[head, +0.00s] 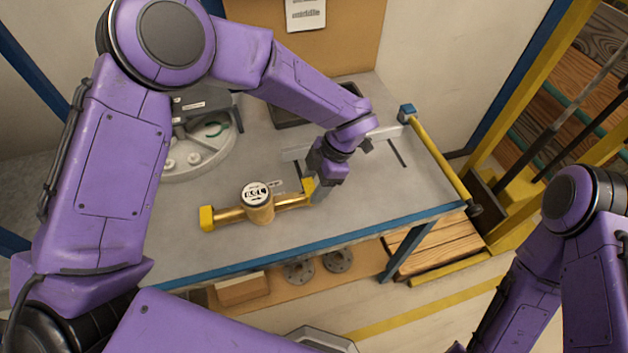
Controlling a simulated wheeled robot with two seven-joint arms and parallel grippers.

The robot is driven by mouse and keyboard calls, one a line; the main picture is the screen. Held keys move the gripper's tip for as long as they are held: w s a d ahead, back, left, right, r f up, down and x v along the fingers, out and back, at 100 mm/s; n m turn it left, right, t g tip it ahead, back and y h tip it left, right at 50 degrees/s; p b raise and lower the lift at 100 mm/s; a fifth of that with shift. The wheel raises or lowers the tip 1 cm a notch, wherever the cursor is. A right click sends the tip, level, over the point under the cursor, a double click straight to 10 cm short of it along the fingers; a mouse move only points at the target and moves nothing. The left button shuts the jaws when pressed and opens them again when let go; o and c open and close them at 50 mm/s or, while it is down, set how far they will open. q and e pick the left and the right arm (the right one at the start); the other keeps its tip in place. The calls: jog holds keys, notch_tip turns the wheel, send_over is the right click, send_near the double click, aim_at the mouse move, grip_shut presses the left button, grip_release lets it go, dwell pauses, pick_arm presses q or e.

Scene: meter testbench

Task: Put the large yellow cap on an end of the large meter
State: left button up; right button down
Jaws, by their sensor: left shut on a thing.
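The large meter (261,214) is a brass pipe body with a round white-faced dial, lying on the grey bench near its front edge. A yellow cap (207,217) sits on its left end. My left gripper (313,191) is at the meter's right end, shut on a second yellow cap (307,186). This cap is in line with the pipe and looks to be at or against its end; the fingers partly hide it, so I cannot tell how far it is on. My right arm shows at the right, but its gripper is out of view.
A round grey fixture (202,155) stands at the back left of the bench. A dark tray (290,117) lies behind my left arm. A yellow rail (440,160) runs along the right edge, and a blue edge (350,236) along the front. Bare bench lies right of my gripper.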

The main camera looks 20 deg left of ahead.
pick_arm(q)
jog(key=shift+f, duration=0.15)
jog(key=shift+f+b, duration=0.45)
jog(key=shift+f, duration=0.3)
jog(key=o, duration=1.3)
notch_tip(320, 180, up, 7)
jog(key=p, duration=0.7)
jog(key=shift+r, duration=0.1)
